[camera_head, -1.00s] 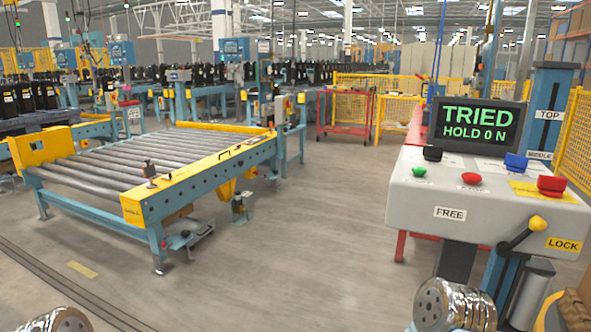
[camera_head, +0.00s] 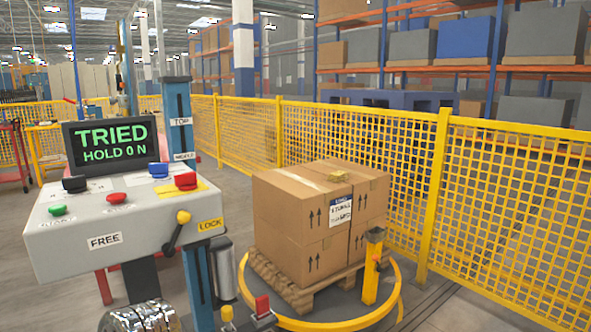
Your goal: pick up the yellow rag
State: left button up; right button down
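A small yellow folded thing (camera_head: 339,176), which looks like the rag, lies on top of the cardboard boxes (camera_head: 295,235). It is too small for its folds to be clear. The boxes are stacked on a wooden pallet (camera_head: 300,296) right of the control console. Neither of my grippers is in view. Only a shiny metal part of my own arm shows at the bottom left, well apart from the yellow thing.
The console (camera_head: 130,235) has a screen (camera_head: 110,143) reading "TRIED HOLD 0 N", coloured knobs and a yellow-tipped lever (camera_head: 178,230). A yellow ring rail (camera_head: 345,322) surrounds the pallet. A yellow mesh fence (camera_head: 380,165) stands close behind, with shelving (camera_head: 470,67) beyond.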

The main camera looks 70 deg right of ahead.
aim_at(338, 176)
jog(key=z, duration=2.55)
